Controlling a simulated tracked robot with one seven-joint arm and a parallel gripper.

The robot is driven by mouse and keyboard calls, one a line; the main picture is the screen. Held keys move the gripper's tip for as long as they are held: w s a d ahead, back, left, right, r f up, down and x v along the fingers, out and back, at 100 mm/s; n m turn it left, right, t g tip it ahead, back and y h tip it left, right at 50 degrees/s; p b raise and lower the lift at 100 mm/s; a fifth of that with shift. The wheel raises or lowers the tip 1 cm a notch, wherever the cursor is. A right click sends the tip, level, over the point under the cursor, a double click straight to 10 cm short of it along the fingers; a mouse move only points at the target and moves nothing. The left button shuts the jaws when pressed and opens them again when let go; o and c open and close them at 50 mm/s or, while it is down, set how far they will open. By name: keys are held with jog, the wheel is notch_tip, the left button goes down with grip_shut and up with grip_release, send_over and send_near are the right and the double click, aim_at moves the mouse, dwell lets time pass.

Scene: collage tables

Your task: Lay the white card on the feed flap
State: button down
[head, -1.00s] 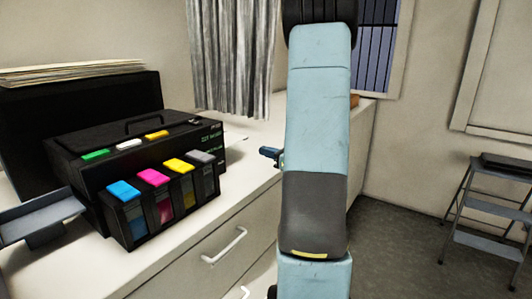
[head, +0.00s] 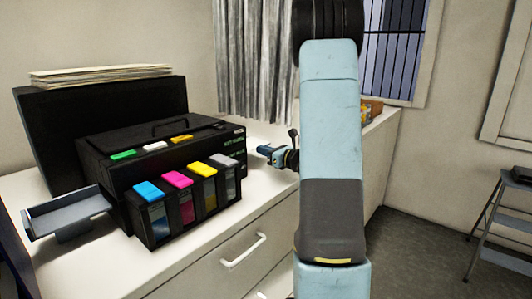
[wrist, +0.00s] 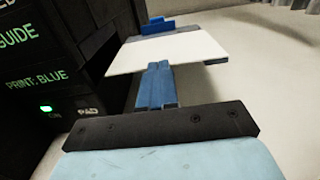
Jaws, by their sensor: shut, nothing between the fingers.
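In the wrist view the white card (wrist: 168,52) lies flat over a grey flap (wrist: 188,31) with a blue guide (wrist: 157,25) at its far edge. I take this to be the feed flap, beside the black printer. Most of the flap is hidden under the card. My gripper (wrist: 159,66) is shut and empty, its blue fingertips at the card's near edge. I cannot tell whether they touch it. In the head view my gripper (head: 262,149) is just right of the printer (head: 165,150); the card is not clear there.
Cyan, magenta, yellow and grey ink tanks (head: 190,200) stand at the printer's front. A grey tray (head: 66,212) sticks out at its left. The white counter (head: 262,190) is bare right of the tanks. A curtain (head: 255,65) hangs behind; a step stool (head: 505,215) stands far right.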

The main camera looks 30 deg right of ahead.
jog(key=shift+x, duration=0.8)
